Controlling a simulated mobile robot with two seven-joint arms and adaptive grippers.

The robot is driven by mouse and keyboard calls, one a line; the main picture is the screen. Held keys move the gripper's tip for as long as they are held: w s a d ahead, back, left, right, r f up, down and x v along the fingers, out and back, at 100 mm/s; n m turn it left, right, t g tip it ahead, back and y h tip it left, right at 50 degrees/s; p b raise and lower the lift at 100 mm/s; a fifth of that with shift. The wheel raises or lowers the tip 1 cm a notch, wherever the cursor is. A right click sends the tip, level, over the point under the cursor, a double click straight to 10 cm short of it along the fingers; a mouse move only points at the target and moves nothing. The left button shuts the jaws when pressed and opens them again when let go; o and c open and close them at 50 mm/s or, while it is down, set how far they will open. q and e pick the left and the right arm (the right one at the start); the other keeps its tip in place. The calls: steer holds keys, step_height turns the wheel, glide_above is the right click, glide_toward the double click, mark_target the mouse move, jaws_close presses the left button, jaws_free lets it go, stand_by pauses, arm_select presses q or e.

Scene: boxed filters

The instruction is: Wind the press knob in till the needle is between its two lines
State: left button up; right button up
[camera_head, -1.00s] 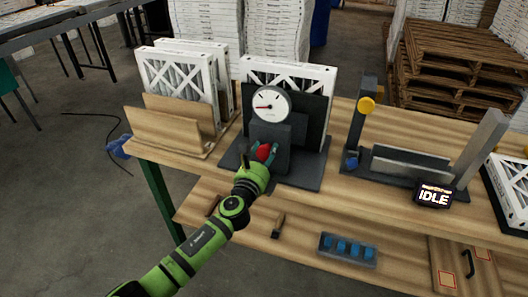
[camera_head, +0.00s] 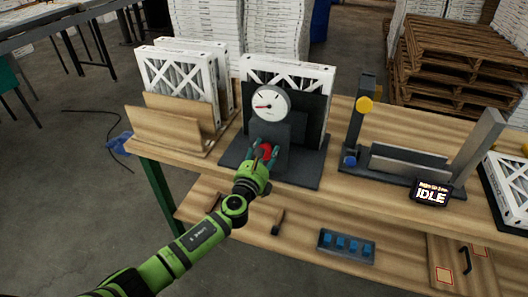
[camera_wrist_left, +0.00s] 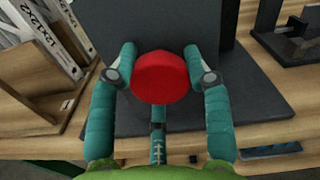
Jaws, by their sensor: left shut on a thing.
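The red press knob (camera_head: 265,151) sticks out of the front of the dark grey press (camera_head: 302,140). It shows large in the left wrist view (camera_wrist_left: 159,78). My left gripper (camera_head: 263,153) is shut on the knob, with a teal finger on each side of it. The round white gauge (camera_head: 269,103) sits above the knob on the press. Its dark needle points left, near a red mark. The two lines are too small to make out. A white-framed filter (camera_head: 290,72) stands upright in the press behind the gauge. My right gripper is not in view.
A wooden rack (camera_head: 170,131) with upright filters stands left of the press. To the right are a grey fixture (camera_head: 410,165) with a yellow button and a display (camera_head: 431,194) reading IDLE. A tray of blue pieces (camera_head: 346,246) lies on the lower shelf.

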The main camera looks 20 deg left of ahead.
arm_select(q)
steer(key=shift+s+d+f, duration=0.2)
steer(key=shift+f, duration=0.4)
steer(key=o, duration=1.2)
steer(key=shift+c, duration=0.2)
steer(key=shift+w+r, duration=0.1)
steer(key=shift+w, duration=0.1)
steer(key=shift+r, duration=0.1)
steer(key=s, duration=1.2)
steer(key=shift+a, duration=0.25)
